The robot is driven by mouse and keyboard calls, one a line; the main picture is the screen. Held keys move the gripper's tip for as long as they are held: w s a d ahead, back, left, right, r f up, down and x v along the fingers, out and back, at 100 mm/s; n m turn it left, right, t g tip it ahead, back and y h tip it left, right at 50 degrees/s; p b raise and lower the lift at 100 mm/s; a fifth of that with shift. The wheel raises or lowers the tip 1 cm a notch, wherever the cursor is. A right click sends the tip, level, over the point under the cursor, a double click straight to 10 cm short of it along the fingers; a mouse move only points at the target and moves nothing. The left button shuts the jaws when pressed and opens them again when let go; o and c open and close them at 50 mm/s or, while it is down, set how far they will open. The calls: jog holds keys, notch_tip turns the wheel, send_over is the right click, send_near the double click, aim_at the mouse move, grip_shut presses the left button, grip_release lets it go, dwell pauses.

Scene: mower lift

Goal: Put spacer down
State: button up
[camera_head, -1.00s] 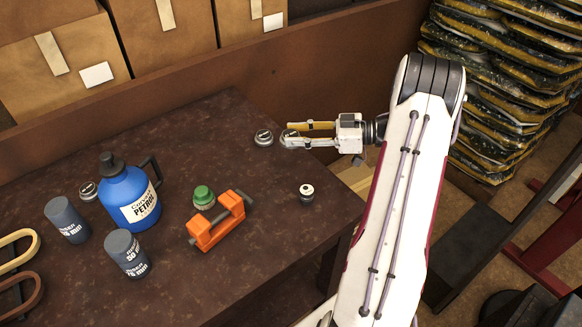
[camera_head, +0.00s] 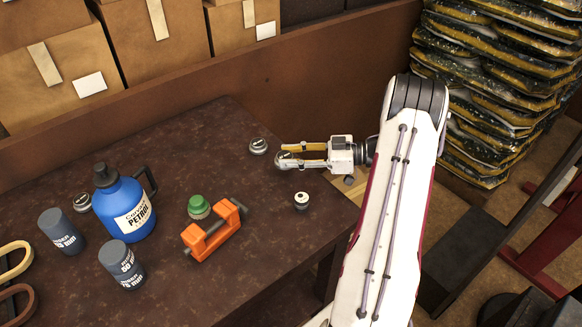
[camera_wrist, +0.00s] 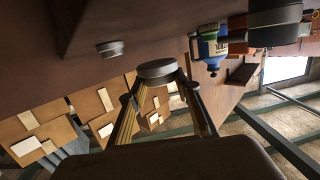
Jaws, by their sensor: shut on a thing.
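My gripper (camera_head: 285,157) is shut on a round grey spacer (camera_head: 279,160), gripped at its sides between the two yellow-and-grey fingers. It is over the far right part of the dark table (camera_head: 180,150). In the wrist view the spacer (camera_wrist: 157,69) sits between the fingertips (camera_wrist: 157,77). I cannot tell whether its underside touches the table. A similar grey disc (camera_head: 258,146) stands on the table just left of the held one, apart from it; it also shows in the wrist view (camera_wrist: 110,48).
A small white-and-black piece (camera_head: 301,201), an orange clamp-like tool (camera_head: 212,236), a green-capped jar (camera_head: 198,207), a blue petrol can (camera_head: 124,207) and grey cylinders (camera_head: 63,231) stand on the table. Boxes (camera_head: 170,28) stand behind the rear board. The table's right edge is close to my gripper.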

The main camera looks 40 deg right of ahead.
aim_at(292, 176)
jog(key=shift+f, duration=0.1)
jog(key=shift+f, duration=2.2)
jog(key=shift+f, duration=0.1)
jog(key=o, duration=1.2)
jog(key=shift+o, duration=0.2)
jog(key=shift+f, duration=0.1)
jog(key=shift+s+d, duration=0.1)
jog(key=shift+v, duration=3.8)
jog(key=shift+s, duration=0.15)
